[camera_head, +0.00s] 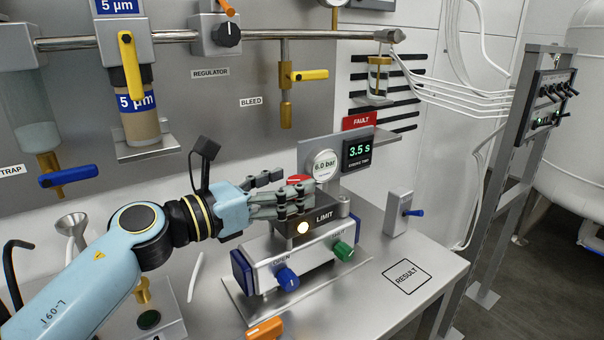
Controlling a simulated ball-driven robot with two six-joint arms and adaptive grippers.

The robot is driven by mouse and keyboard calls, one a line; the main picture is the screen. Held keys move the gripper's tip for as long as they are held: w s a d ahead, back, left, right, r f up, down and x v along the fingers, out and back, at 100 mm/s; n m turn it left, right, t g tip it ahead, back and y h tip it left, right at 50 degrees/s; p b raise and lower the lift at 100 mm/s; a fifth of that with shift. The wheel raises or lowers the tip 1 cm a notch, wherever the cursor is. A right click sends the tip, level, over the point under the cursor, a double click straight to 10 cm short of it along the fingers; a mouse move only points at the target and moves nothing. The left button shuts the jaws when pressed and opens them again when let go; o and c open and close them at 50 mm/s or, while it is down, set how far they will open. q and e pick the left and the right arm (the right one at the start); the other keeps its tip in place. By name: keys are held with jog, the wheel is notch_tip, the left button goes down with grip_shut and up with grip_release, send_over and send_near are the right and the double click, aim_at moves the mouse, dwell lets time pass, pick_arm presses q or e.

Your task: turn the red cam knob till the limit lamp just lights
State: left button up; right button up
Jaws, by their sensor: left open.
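The red cam knob (297,179) shows as a small red patch between the fingers of my left gripper, on top of the dark LIMIT block (325,226). My left gripper (290,195) comes in from the left, with its fingers reaching over and in front of the knob. It is open; whether a finger touches the knob cannot be told. Most of the knob is hidden. My right gripper is not in view.
The silver valve body (306,262) below carries a blue OPEN knob (287,279) and a green knob (343,250). A gauge (324,165) and a timer display (357,153) stand behind. The bench around the RESULT square (407,276) is clear.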

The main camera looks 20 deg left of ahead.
aim_at(302, 179)
pick_arm(q)
jog(key=shift+x, duration=1.2)
jog(key=shift+w+d, duration=0.35)
jog(key=shift+c, duration=1.5)
jog(key=c, duration=0.9)
jog(key=shift+c, duration=0.4)
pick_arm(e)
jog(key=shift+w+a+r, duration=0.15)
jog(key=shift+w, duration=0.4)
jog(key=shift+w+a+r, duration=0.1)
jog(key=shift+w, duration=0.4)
pick_arm(q)
jog(key=shift+w+d+f, duration=0.1)
jog(key=shift+c, duration=0.3)
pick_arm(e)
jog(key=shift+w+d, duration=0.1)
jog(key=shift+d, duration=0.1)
